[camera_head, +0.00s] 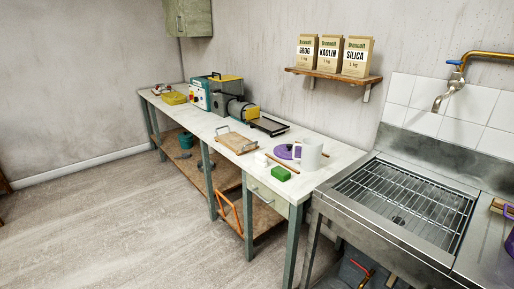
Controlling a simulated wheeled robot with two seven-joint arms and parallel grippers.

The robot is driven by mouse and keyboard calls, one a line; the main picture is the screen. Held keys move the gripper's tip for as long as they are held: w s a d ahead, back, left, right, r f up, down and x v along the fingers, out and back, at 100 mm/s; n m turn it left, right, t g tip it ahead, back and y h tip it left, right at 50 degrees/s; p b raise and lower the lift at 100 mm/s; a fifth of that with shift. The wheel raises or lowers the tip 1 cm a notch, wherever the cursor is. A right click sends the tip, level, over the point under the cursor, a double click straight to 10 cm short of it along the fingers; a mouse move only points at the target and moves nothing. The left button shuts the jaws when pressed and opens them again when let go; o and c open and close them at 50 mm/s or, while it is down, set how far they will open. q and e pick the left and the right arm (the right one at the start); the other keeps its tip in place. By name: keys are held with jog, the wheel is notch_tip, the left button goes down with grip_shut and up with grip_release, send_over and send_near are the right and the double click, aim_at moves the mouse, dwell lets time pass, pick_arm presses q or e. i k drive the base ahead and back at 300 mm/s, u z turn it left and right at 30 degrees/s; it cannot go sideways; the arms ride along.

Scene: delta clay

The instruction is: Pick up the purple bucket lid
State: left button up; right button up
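A round purple lid (284,152) lies flat on the white worktop (330,165), close to its right end. A white mug or jug (309,155) stands just right of it and partly hides its right side. At the right picture edge a purple item (509,243) shows in part beside the sink; I cannot tell whether it is the bucket. Neither of my grippers shows in this view.
A green block (281,174), small white pieces (261,159) and thin sticks lie around the lid. A wooden board (237,142) and a black tray (270,126) lie further left. A sink with a wire rack (405,200) adjoins on the right. Open floor (120,225) lies in front.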

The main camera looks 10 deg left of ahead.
aim_at(284, 152)
jog(key=u, duration=0.4)
jog(key=i, duration=0.8)
jog(key=z, duration=0.45)
jog(key=i, duration=0.65)
jog(key=z, duration=0.6)
